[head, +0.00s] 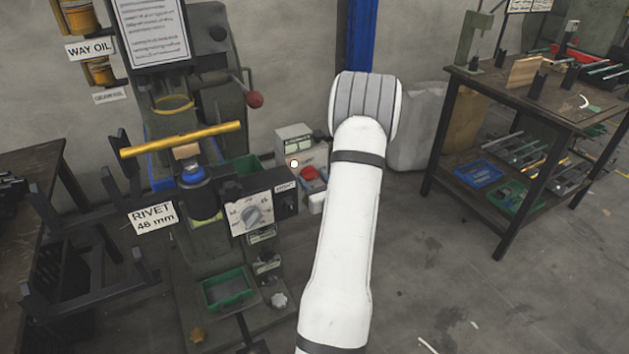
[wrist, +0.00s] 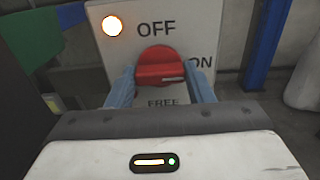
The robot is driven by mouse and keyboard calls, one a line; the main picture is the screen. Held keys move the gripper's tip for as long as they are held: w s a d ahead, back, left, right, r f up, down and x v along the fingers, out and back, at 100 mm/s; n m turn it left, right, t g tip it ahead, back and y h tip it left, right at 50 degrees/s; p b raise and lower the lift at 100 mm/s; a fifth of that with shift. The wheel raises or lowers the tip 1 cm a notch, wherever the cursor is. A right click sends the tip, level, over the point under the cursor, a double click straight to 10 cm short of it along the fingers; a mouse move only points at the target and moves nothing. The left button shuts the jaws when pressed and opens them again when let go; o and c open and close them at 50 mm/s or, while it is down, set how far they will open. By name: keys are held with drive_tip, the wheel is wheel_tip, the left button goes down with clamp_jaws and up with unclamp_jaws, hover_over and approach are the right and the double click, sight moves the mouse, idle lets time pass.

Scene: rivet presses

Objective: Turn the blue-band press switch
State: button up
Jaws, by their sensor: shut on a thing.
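The red switch knob (wrist: 160,66) sits on a pale panel (wrist: 200,20) marked OFF above, ON at right and FREE below. Its bar lies about level, with a white mark at its right end toward ON. My gripper (wrist: 161,76) is shut on the knob, one finger on each side. A round lamp (wrist: 112,26) at the panel's upper left glows. In the head view the switch box (head: 300,140) stands right of the press with a blue band (head: 193,174); the red knob (head: 309,173) shows left of my arm. My gripper is mostly hidden there.
A red-ball lever (head: 255,99) sticks out above. A workbench (head: 535,110) stands at right.

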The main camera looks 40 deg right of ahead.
drive_tip(key=shift+c, duration=0.8)
